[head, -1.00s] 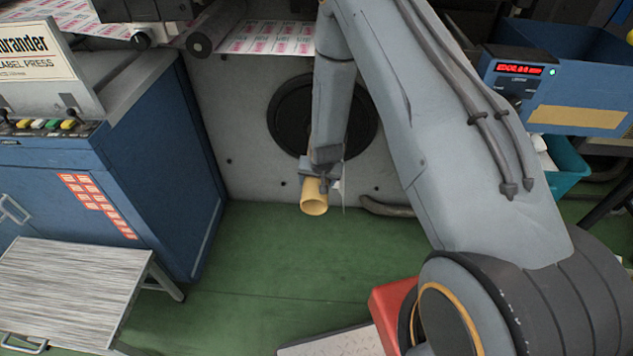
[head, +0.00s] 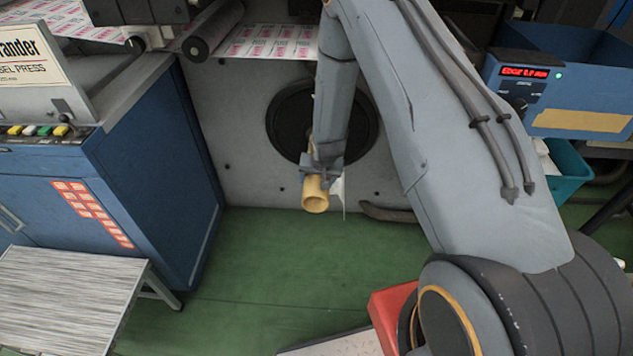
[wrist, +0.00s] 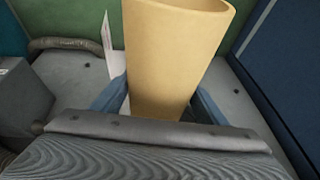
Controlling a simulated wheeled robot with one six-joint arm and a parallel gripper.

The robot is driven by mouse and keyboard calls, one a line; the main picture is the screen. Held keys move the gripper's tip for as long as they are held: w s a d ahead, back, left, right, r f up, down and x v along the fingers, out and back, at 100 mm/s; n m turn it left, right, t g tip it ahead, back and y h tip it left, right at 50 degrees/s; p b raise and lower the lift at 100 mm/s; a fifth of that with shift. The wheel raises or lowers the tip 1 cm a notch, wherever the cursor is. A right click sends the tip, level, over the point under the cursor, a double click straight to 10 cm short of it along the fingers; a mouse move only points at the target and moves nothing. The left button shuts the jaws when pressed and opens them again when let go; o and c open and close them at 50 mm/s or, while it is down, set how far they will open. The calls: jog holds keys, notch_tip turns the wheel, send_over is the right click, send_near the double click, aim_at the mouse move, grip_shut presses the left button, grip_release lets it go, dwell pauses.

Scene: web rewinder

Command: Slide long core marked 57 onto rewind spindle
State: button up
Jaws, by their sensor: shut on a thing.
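A tan cardboard core (head: 315,201) is held in my gripper (head: 322,176), low in front of the grey machine panel in the head view. Its open end faces the camera and tilts downward. In the wrist view the core (wrist: 172,60) rises from between the two blue-grey fingers (wrist: 165,98), which close on its sides. No number 57 can be read on the visible side. A rewind spindle cannot be made out in these views; my arm covers part of the machine.
A round black disc (head: 290,112) sits on the grey panel (head: 235,165) behind my gripper. A blue cabinet (head: 150,170) and a metal step (head: 65,290) stand left. A teal bin (head: 566,172) is at right.

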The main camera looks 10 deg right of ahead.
jog(key=shift+w+d+r, duration=0.1)
jog(key=shift+w, duration=0.1)
jog(key=o, duration=1.3)
jog(key=shift+o, duration=0.2)
jog(key=shift+v, duration=3.85)
jog(key=shift+s+r, duration=0.1)
jog(key=shift+r, duration=0.1)
jog(key=s+r+n+g+p, duration=0.2)
jog(key=s+r, duration=0.9)
jog(key=r, duration=0.5)
jog(key=s+r+n+g, duration=0.1)
jog(key=s+r, duration=0.4)
jog(key=s, duration=0.4)
jog(key=s+r+g+p, duration=0.1)
jog(key=s+r, duration=0.5)
jog(key=s, duration=0.4)
jog(key=shift+d+r+n+g, duration=0.2)
jog(key=shift+r+n+g, duration=0.1)
jog(key=shift+n+g, duration=0.1)
